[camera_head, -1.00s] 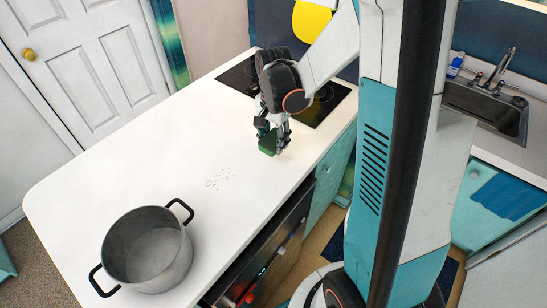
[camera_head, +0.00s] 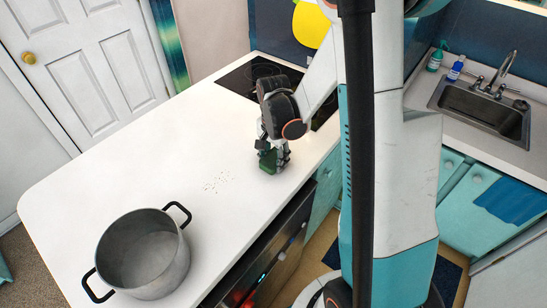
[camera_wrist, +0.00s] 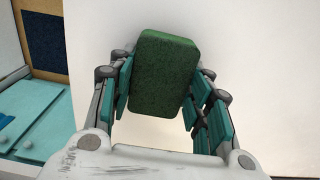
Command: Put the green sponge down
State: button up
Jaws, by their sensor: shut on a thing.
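The green sponge (camera_wrist: 166,73) is a thick block with rounded corners, between the teal pads of my gripper (camera_wrist: 160,95) in the wrist view. My gripper is shut on it. In the head view my gripper (camera_head: 272,158) points down at the white counter (camera_head: 130,165), with the sponge (camera_head: 268,163) at its fingertips, close to the counter surface. I cannot tell whether the sponge touches the counter. The fingers hide part of the sponge in the head view.
A large grey pot (camera_head: 143,252) with black handles stands on the near end of the counter. Small crumbs (camera_head: 217,181) lie between pot and gripper. A black cooktop (camera_head: 240,82) is behind the gripper. A sink (camera_head: 490,112) with bottles beside it is at right.

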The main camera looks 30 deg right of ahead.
aim_at(273, 157)
jog(key=o, duration=1.1)
jog(key=shift+f, duration=0.1)
notch_tip(273, 157, up, 12)
jog(key=p, duration=0.3)
jog(key=shift+r+p, duration=0.2)
jog(key=shift+p, duration=0.1)
